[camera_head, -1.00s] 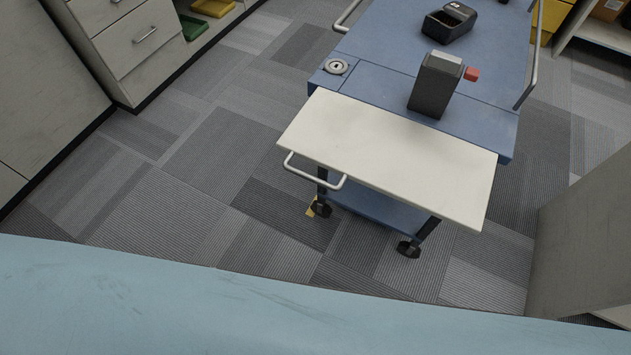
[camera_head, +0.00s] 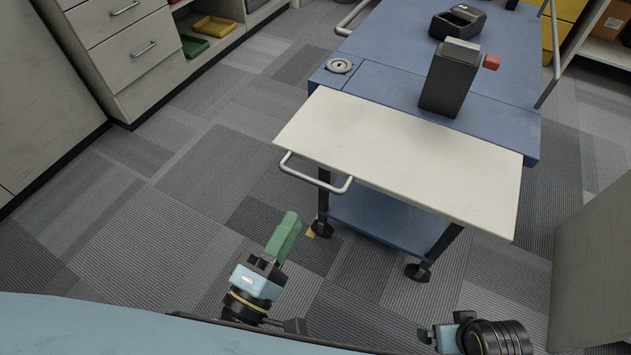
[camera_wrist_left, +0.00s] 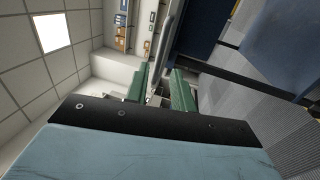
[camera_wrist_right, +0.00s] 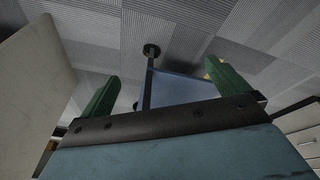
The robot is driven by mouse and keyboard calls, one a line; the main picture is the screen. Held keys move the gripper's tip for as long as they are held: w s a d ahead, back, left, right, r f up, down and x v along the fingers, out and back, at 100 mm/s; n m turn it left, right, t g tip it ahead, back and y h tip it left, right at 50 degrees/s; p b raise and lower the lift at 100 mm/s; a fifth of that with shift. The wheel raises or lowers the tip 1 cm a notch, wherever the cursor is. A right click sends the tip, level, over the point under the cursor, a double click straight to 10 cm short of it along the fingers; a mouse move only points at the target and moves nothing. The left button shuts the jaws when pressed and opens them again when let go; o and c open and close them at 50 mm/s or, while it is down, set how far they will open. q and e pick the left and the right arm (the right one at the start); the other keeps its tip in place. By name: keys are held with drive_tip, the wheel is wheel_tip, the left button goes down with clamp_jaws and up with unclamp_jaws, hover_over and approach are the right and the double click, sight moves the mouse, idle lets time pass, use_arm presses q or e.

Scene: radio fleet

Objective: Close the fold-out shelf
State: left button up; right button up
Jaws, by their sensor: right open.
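The fold-out shelf (camera_head: 395,155) is a cream panel, raised about level with the top of the blue cart (camera_head: 390,50) along its near side. A metal handle loop (camera_head: 318,180) sticks out by the shelf's left end. My left gripper (camera_head: 287,228) has green fingers and is in front of the handle, apart from it. In the left wrist view its fingers (camera_wrist_left: 164,78) stand a narrow gap apart with nothing clearly held.
A dark tray-like device (camera_head: 458,20) lies farther back. Drawers (camera_head: 130,40) stand at the left, a pale panel (camera_head: 595,270) at the right.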

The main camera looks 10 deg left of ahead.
sight(316, 180)
use_arm(q)
drive_tip(key=b+x, duration=0.1)
drive_tip(key=x, duration=0.8)
drive_tip(key=shift+w+d, duration=0.1)
drive_tip(key=shift+w, duration=0.2)
use_arm(e)
drive_tip(key=r, duration=0.1)
drive_tip(key=a+r, duration=0.1)
drive_tip(key=r, duration=0.1)
use_arm(q)
drive_tip(key=shift+c, duration=0.4)
clamp_jaws()
use_arm(e)
drive_tip(key=shift+s+f, duration=0.1)
drive_tip(key=shift+f, duration=0.05)
drive_tip(key=shift+a, duration=0.1)
